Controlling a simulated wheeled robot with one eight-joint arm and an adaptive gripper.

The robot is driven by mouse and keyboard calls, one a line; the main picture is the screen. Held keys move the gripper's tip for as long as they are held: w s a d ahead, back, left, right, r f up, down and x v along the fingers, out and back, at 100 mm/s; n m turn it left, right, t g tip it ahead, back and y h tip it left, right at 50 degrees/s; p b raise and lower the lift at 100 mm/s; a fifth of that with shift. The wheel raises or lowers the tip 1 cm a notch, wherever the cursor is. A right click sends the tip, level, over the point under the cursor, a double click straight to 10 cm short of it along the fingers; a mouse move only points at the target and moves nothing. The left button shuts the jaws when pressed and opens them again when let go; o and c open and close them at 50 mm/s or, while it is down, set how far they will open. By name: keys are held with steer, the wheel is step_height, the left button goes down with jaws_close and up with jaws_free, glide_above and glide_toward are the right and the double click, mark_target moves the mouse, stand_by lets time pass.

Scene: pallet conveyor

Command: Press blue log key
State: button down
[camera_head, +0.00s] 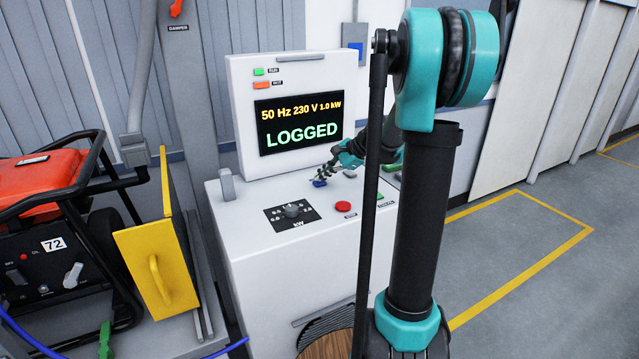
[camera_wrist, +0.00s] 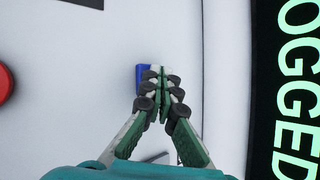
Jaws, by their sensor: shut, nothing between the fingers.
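The blue log key (camera_head: 320,183) sits on the white console top below the screen. In the wrist view the blue key (camera_wrist: 143,76) shows partly, just past my fingertips, which cover its right part. My gripper (camera_head: 314,182) is shut and empty, with its fingertips at the key. In the wrist view my gripper (camera_wrist: 158,74) points at the key. I cannot tell whether the tips touch it. The console screen (camera_head: 300,122) reads "50 Hz 230 V 1.0 kW" and "LOGGED".
A red button (camera_head: 343,206) and a kW dial (camera_head: 292,211) lie nearer on the console (camera_head: 265,240). A yellow panel with a handle (camera_head: 155,270) and an orange generator (camera_head: 45,185) stand at left. The floor at right (camera_head: 560,220) is clear, with yellow lines.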

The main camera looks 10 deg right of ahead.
mark_target(322, 183)
steer(key=shift+r, duration=0.6)
steer(key=shift+r, duration=0.1)
steer(key=shift+r, duration=2.4)
